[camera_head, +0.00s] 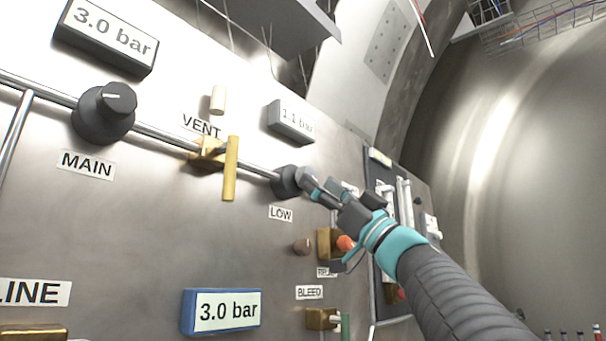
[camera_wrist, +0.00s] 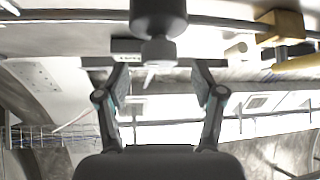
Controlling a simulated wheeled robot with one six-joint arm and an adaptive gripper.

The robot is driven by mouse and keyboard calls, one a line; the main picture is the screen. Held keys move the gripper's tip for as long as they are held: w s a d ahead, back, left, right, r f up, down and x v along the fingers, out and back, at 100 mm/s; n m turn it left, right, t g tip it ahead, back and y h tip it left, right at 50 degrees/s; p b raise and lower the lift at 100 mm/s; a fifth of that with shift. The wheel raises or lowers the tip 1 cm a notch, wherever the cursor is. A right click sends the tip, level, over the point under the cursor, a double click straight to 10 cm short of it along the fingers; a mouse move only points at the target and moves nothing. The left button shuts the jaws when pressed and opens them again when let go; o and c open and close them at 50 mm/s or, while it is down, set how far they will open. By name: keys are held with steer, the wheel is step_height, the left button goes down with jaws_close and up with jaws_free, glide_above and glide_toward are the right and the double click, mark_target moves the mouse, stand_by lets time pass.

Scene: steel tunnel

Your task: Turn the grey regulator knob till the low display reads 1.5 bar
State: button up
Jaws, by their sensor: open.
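The grey regulator knob (camera_head: 285,182) sits on the pipe above the LOW label. It shows in the wrist view (camera_wrist: 158,48) at the top middle, with a light pointer mark. The low display (camera_head: 291,122) is a grey box above it; its pale digits seem to read 1.1 bar. My gripper (camera_head: 320,188) is right at the knob in the head view and hides part of it. In the wrist view my gripper (camera_wrist: 156,72) is open, with one finger on each side of the knob. A gap shows between the knob and each finger.
A brass VENT valve with a yellow lever (camera_head: 230,168) is left of the knob. The dark MAIN knob (camera_head: 103,113) is farther left. A brass valve with an orange end (camera_head: 345,243) lies just below my wrist. The blue-framed display (camera_head: 222,311) reads 3.0 bar.

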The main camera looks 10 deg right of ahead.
steer(key=shift+p+x, duration=0.55)
steer(key=shift+x, duration=1.15)
steer(key=c, duration=1.1)
